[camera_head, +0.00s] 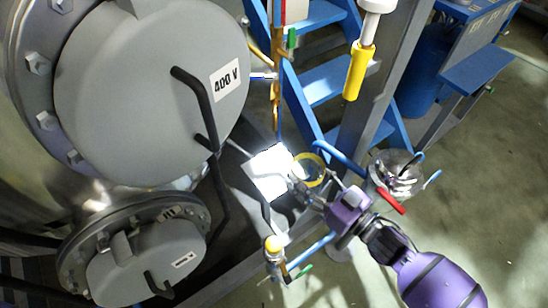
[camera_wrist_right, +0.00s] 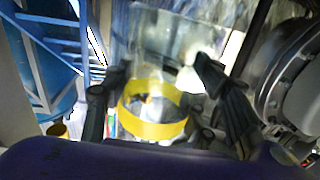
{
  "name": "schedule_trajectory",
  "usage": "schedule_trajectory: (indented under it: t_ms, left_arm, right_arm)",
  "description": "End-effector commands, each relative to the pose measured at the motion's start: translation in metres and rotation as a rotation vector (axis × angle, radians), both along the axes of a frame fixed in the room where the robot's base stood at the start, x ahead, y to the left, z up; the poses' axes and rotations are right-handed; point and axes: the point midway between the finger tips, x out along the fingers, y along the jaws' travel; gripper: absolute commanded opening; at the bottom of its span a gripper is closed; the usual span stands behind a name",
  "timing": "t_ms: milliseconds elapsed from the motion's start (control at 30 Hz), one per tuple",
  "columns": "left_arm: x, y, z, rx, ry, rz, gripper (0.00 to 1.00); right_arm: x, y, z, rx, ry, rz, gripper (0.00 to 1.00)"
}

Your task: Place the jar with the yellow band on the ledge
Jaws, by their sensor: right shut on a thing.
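The jar with the yellow band is clear glass; its yellow band (camera_wrist_right: 150,122) shows in the right wrist view between my fingers, with the clear wall above it. In the head view the band is a thin yellow ring (camera_head: 318,172) at the fingers. My right gripper (camera_head: 303,180) is shut on the jar, its fingers on either side in the wrist view (camera_wrist_right: 163,75). A bright, glaring flat surface (camera_head: 268,172), perhaps the ledge, lies just left of the jar. Whether the jar touches it I cannot tell. My left gripper is out of view.
A large grey vessel marked 400 V (camera_head: 150,85) and a smaller round cover (camera_head: 145,260) fill the left. Blue steps (camera_head: 318,80) stand behind. A yellow-capped valve (camera_head: 273,248) is below my gripper, and a metal container (camera_head: 396,172) is to its right. Floor is clear at right.

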Motion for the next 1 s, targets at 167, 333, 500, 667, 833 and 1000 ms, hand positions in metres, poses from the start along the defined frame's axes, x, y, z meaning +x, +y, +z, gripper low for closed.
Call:
schedule_trajectory:
  t_ms: [167,333,500,667,833,1000]
  left_arm:
    - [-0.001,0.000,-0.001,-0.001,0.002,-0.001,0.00]
    - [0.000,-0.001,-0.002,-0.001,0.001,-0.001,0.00]
    - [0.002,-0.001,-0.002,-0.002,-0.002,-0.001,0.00]
    - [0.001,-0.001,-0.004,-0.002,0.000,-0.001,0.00]
    - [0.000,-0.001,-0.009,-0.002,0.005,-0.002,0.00]
    - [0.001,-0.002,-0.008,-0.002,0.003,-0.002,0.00]
  right_arm:
    - [0.037,0.036,0.002,0.003,-0.003,0.001,0.18]
    - [0.064,0.061,0.001,0.001,-0.001,0.001,0.18]
    - [0.076,0.072,-0.001,0.000,0.001,-0.001,0.18]
    - [0.084,0.079,-0.011,-0.001,0.005,-0.003,0.18]
    - [0.083,0.079,-0.034,0.000,0.004,-0.002,0.18]
    - [0.083,0.079,-0.035,0.000,0.000,0.000,0.18]
